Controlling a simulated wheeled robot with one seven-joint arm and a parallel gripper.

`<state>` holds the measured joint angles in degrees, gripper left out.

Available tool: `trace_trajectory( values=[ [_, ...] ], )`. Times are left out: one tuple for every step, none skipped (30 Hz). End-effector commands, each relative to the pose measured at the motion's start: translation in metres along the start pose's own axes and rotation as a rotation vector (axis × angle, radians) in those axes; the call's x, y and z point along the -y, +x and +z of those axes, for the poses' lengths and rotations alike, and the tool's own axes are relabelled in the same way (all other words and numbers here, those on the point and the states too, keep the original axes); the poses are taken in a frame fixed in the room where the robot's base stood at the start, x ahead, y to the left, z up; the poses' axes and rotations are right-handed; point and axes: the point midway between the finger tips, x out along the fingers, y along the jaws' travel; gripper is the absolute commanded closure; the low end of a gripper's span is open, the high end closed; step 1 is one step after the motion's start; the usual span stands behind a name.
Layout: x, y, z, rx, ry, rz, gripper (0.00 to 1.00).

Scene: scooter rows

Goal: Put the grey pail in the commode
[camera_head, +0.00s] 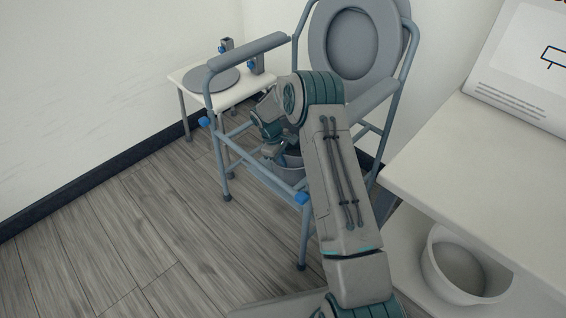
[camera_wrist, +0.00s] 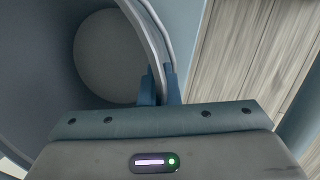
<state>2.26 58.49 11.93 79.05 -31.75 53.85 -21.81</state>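The commode (camera_head: 247,163) is a grey-blue metal chair frame with armrests, its round seat and lid raised at the back. The grey pail (camera_head: 293,159) is within the frame under seat height, mostly hidden by my arm. In the wrist view the open pail (camera_wrist: 108,58) fills the left, with its round bottom showing and nothing in it. My gripper (camera_wrist: 160,86) has one finger on each side of the pail's rim and looks shut on it. In the head view my gripper (camera_head: 278,150) is low inside the frame, its fingertips hard to make out.
A white side table (camera_head: 240,92) with a round grey lid (camera_head: 212,80) stands behind the commode at the left. A white counter (camera_head: 480,165) is at the right, with a pale bucket (camera_head: 462,265) on a shelf below. The floor at left is clear.

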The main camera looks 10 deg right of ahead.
Motion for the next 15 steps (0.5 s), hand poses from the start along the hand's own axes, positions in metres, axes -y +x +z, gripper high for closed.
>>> trace_trajectory(
  values=[
    [-0.0013,-0.0017,-0.0003,-0.002,0.001,0.003,1.0],
    [-0.0014,-0.0022,-0.0001,-0.002,0.001,0.003,1.0],
    [-0.0014,-0.0024,0.0,-0.002,0.001,0.003,1.0],
    [-0.0014,-0.0024,0.0,-0.002,0.001,0.003,1.0],
    [-0.0013,-0.0024,0.0,-0.002,0.001,0.003,1.0],
    [-0.0012,-0.002,0.0,-0.002,0.001,0.003,1.0],
    [-0.0011,-0.0014,-0.0001,-0.001,0.001,0.003,1.0],
    [-0.001,-0.0004,-0.0004,-0.001,0.001,0.003,1.0],
    [-0.0007,0.0011,-0.0007,-0.001,0.001,0.003,1.0],
    [-0.0006,0.002,-0.001,-0.001,0.001,0.003,1.0],
    [-0.0002,0.0018,-0.0006,0.0,0.001,0.001,0.89],
    [-0.0002,0.0016,-0.0006,0.0,0.001,0.001,0.78],
    [-0.0002,0.0016,-0.0005,0.0,0.001,0.001,0.76],
    [-0.0001,0.0016,-0.0006,0.0,0.0,0.001,0.76],
    [-0.0001,0.0016,-0.0005,0.0,0.0,0.001,0.76]
  ],
)
